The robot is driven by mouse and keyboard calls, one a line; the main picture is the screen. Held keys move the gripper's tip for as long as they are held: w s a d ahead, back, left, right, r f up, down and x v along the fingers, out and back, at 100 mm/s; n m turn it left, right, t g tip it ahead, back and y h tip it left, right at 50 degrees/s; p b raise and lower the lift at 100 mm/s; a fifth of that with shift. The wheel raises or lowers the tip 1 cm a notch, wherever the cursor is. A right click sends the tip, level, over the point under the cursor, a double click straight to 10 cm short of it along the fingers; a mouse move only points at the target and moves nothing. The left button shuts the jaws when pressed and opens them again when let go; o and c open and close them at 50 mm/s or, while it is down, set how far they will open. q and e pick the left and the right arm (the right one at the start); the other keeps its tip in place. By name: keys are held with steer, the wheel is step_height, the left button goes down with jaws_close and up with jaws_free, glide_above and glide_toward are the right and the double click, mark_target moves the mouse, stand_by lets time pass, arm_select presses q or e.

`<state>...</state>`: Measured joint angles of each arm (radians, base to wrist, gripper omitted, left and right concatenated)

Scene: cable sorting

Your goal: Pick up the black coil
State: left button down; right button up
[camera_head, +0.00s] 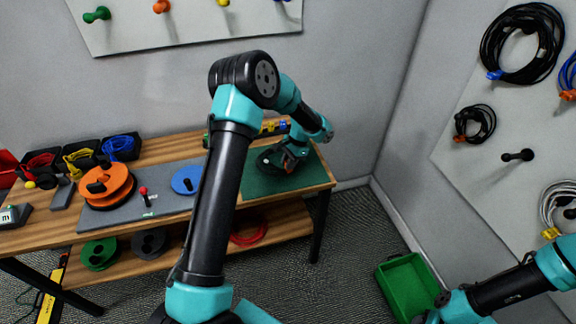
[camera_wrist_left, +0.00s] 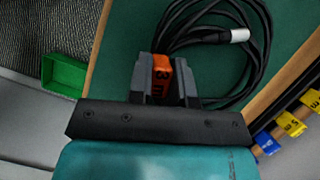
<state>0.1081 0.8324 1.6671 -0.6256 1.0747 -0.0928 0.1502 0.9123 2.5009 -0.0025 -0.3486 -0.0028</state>
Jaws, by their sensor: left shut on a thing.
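The black coil (camera_head: 268,160) lies on the green mat (camera_head: 262,185) at the right end of the workbench. In the left wrist view the black coil (camera_wrist_left: 263,45) shows loops of black cable with a white band and an orange plug (camera_wrist_left: 162,72). My left gripper (camera_head: 288,160) is down at the mat. In the left wrist view its fingers (camera_wrist_left: 163,82) are shut on the orange plug of the coil. The loops spread out beyond the fingers. My right gripper (camera_head: 432,312) is at the bottom edge of the head view, partly cut off, with its fingers unclear.
A green bin (camera_head: 412,284) stands on the floor right of the workbench. Other black coils (camera_head: 475,123) hang on the right wall panel. An orange reel (camera_head: 106,190) and a blue disc (camera_head: 186,180) sit on the grey mat. Yellow and blue labelled parts (camera_wrist_left: 290,124) lie close to my left gripper.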

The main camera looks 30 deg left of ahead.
arm_select(q)
steer(key=shift+r, duration=0.65)
steer(key=shift+s+d+r, duration=0.15)
steer(key=shift+s+r, duration=0.05)
steer(key=shift+r, duration=0.1)
steer(key=s+d+r, duration=0.1)
steer(key=s+d, duration=0.7)
steer(key=s, duration=0.5)
steer(key=shift+s+r, duration=0.15)
